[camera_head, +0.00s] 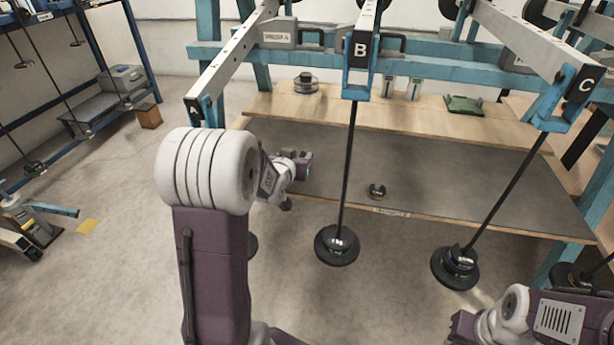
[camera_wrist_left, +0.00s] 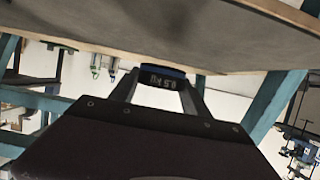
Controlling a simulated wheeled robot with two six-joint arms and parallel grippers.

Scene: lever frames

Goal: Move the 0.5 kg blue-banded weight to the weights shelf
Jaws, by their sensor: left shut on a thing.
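My left gripper (camera_head: 297,166) is shut on the blue-banded weight (camera_wrist_left: 163,79), a dark disc whose 0.5 kg marking appears upside down in the left wrist view. In the head view the gripper is at the left part of the grey lower shelf (camera_head: 330,160), which has a small label on its front edge that is too small to read surely. The weight is mostly hidden there by the gripper. I cannot tell whether it touches the shelf. My right arm shows at the bottom right, but its gripper is not visible.
Rods with dark weights (camera_head: 337,245) hang from beams B and C in front of the shelf. A wooden shelf (camera_head: 400,115) above carries stacked discs (camera_head: 305,84) and a green item (camera_head: 463,105).

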